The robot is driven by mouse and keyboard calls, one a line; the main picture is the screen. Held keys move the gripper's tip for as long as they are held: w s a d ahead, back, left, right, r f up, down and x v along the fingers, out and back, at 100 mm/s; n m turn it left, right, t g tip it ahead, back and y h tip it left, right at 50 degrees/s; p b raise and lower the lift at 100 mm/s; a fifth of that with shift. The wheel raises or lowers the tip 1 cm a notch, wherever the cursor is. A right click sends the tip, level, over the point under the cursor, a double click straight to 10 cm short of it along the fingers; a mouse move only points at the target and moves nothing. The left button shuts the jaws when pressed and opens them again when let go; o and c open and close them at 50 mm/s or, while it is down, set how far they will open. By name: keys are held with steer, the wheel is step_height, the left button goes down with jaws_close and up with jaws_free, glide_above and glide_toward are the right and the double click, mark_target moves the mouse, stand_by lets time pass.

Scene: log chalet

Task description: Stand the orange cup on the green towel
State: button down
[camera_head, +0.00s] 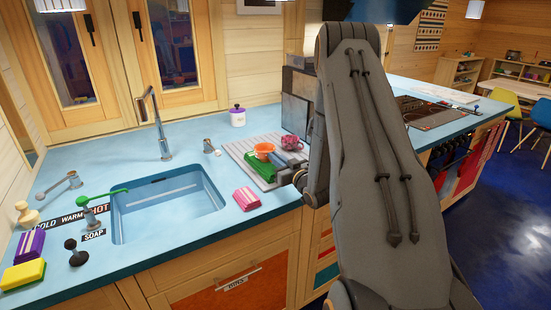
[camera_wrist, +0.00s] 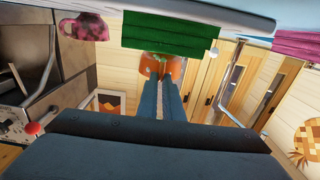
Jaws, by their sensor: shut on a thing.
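The orange cup (camera_head: 264,148) is upright over the green towel (camera_head: 262,168), which lies folded on the grey ribbed drainboard beside the sink. My gripper (camera_head: 285,165) reaches in from the right, and my arm hides part of it. In the wrist view, which is turned upside down, my gripper's fingers (camera_wrist: 168,88) are together on the orange cup (camera_wrist: 174,70). The green towel (camera_wrist: 165,32) shows right by the cup's base there. I cannot tell whether the cup's base touches the towel.
A pink striped cloth (camera_head: 246,198) lies in front. The sink (camera_head: 168,208) with its tall tap is to the left. A white jar (camera_head: 237,116) stands at the back.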

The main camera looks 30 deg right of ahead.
steer(key=c, duration=1.9)
jaws_free()
